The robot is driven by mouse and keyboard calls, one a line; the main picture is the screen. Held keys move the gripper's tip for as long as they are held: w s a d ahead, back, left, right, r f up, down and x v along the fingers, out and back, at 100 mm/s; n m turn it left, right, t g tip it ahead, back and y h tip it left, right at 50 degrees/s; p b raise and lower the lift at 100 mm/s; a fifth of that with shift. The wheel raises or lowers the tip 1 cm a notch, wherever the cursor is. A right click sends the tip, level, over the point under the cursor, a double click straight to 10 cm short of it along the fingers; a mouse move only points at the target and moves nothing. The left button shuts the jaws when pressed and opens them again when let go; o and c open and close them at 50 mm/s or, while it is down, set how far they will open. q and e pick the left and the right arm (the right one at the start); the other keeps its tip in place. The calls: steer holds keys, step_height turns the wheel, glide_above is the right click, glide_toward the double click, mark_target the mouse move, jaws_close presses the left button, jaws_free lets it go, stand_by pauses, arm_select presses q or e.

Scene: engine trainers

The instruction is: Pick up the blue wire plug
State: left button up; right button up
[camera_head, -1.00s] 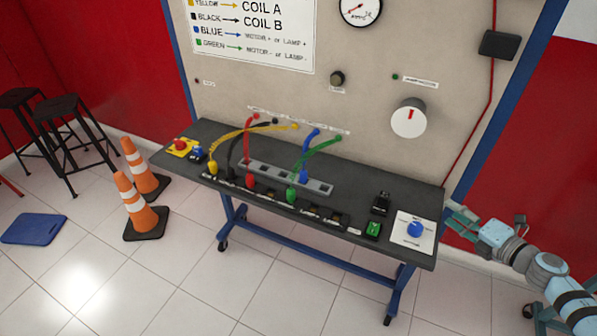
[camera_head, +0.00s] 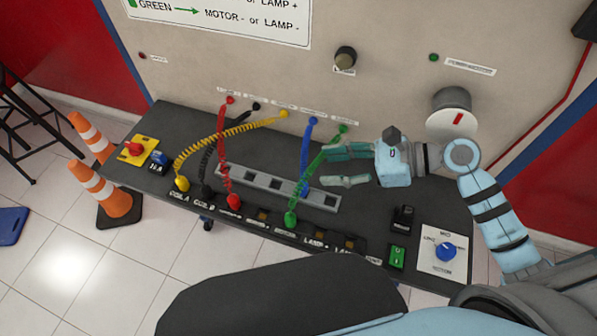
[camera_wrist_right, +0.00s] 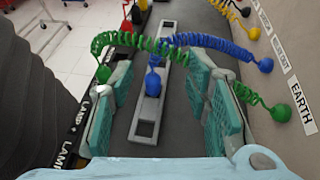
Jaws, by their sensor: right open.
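The blue wire plug (camera_wrist_right: 153,84) stands on the grey slotted rail (camera_wrist_right: 146,125) in the right wrist view, between my open fingers and a little beyond them. In the head view the blue wire (camera_head: 306,150) runs from the panel down to the rail, where its lower end is partly hidden by the green wire. My right gripper (camera_head: 338,166) is open and empty, just right of the blue and green wires; it also shows in the right wrist view (camera_wrist_right: 160,105). The green coiled wire (camera_wrist_right: 130,40) crosses in front of the blue one. My left gripper is not in view.
The green plug (camera_head: 290,218), red plug (camera_head: 233,201) and yellow plug (camera_head: 181,183) stand along the front of the dark table (camera_head: 150,115). A blue knob (camera_head: 445,252) and a green switch (camera_head: 397,257) sit at the right. The upright panel (camera_head: 300,60) bounds the back.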

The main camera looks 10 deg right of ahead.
mark_target(305, 182)
steer(key=f, duration=0.1)
steer(key=s+f, duration=0.1)
steer(key=f, duration=0.1)
steer(key=s+f, duration=0.1)
steer(key=shift+f, duration=0.15)
steer(key=shift+w+a+f, duration=0.2)
steer(key=shift+a+f, duration=0.05)
steer(key=shift+a, duration=0.25)
steer(key=x, duration=0.3)
steer(key=w+x, duration=0.1)
steer(key=x, duration=0.2)
steer(key=shift+w+d+f+p, duration=0.1)
steer(key=shift+f+p, duration=0.05)
steer(key=shift+p, duration=0.2)
steer(key=shift+a+f, duration=0.15)
steer(key=shift+a, duration=0.15)
steer(key=shift+s, duration=0.2)
steer(key=shift+c, duration=1.3)
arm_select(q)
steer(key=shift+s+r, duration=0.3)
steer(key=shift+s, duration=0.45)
arm_select(e)
steer(key=shift+w, duration=0.1)
jaws_close()
